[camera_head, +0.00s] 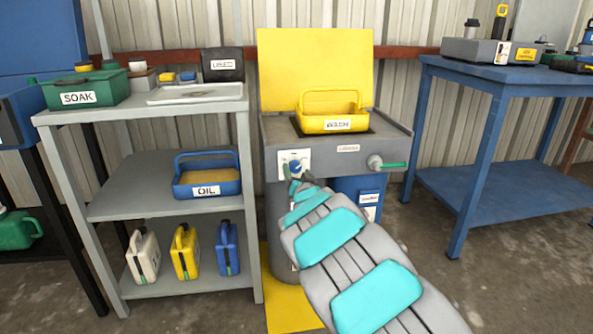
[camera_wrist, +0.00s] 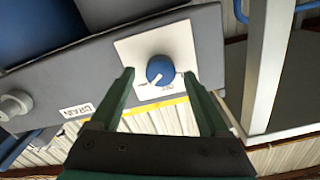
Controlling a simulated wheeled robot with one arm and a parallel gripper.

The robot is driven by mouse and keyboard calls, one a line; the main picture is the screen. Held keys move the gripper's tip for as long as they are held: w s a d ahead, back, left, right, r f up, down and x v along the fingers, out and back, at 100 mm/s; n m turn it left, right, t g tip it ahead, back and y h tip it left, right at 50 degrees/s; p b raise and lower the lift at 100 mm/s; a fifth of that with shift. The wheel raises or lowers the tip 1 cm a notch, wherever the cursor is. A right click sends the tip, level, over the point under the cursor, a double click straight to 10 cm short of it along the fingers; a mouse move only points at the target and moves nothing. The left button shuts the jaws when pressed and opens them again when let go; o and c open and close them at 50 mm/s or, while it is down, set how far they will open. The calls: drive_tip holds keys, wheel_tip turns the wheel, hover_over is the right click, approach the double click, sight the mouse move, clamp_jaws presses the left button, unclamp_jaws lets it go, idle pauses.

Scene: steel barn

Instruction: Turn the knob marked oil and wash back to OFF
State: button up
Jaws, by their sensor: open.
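The blue round knob (camera_head: 296,166) sits on a white plate (camera_head: 283,157) on the front of the grey wash station, left of the valve. In the wrist view the knob (camera_wrist: 160,70) has a pale pointer line toward its lower left, and small marks on the plate (camera_wrist: 135,48) around it are hard to read. My gripper (camera_wrist: 158,76) is open, with one green finger on each side of the knob and a visible gap on both sides. In the head view my gripper (camera_head: 293,184) is at the plate and covers its lower part.
A yellow WASH basket (camera_head: 333,121) sits on the station (camera_head: 398,143). A valve with a green handle (camera_head: 388,164) sticks out at the right. A grey shelf (camera_head: 140,112) with a blue OIL bin (camera_head: 207,191) stands left, a blue table (camera_head: 480,72) right.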

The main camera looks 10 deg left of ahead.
drive_tip(key=shift+x, duration=0.9)
clamp_jaws()
